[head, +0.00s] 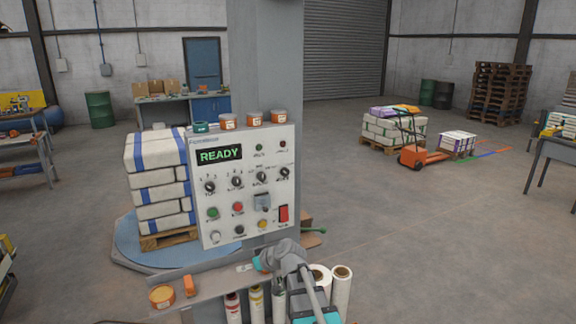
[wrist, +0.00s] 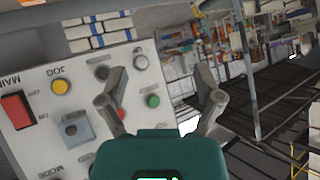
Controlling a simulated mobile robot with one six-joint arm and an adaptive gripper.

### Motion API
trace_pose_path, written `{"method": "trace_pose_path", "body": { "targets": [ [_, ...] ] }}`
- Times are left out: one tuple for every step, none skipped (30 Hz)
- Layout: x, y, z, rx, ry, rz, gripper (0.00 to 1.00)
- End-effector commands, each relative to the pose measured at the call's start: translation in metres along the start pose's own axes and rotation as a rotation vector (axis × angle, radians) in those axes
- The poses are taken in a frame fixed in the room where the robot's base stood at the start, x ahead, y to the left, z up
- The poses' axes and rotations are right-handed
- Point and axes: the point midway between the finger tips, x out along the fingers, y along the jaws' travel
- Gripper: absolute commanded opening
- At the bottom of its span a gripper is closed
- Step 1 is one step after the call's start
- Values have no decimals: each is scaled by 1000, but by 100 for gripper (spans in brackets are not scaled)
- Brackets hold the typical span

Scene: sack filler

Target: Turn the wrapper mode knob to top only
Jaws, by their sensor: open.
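The white control panel (head: 222,226) stands upright on a grey column, its display reading READY. Several dark knobs run across it. The rightmost one (head: 284,172) seems to be the mode knob; its setting is too small to read. In the wrist view the panel (wrist: 32,150) appears roughly upside down, with the word MODE at the lower left; that knob is out of frame. My gripper (wrist: 160,85) is open and empty, its fingers spread in front of the green button (wrist: 152,101) side. In the head view my gripper (head: 264,262) is by the panel's lower edge, fingertips unclear.
A red main switch (head: 283,213), a grey square switch (head: 262,201) and a yellow button (head: 262,224) sit low on the panel. Jars stand on top. A shelf (head: 215,281) juts out below, with film rolls (head: 341,290) beside it. Stacked sacks (head: 158,184) stand left; open floor lies right.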

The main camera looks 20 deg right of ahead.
Motion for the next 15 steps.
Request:
{"method": "trace_pose_path", "body": {
  "targets": [
    [-12,17,-29,-15,78,16,84],
    [-18,26,-42,-26,125,28,84],
    [-26,38,-58,-40,186,46,84],
    [-34,48,-70,-50,232,63,84],
    [-41,58,-81,-58,276,83,84],
    [-52,71,-96,-69,332,112,84],
    [-60,82,-106,-75,372,137,84],
    [-69,93,-116,-82,410,163,84],
    [-81,107,-128,-87,458,199,84],
    [-90,117,-136,-92,490,227,84],
    [-98,127,-143,-94,520,255,84],
    [-110,140,-151,-96,555,291,84],
    [-117,149,-156,-97,578,317,84],
    [-125,157,-160,-98,598,341,84],
    [-134,167,-165,-98,621,371,84]
  ]
}}
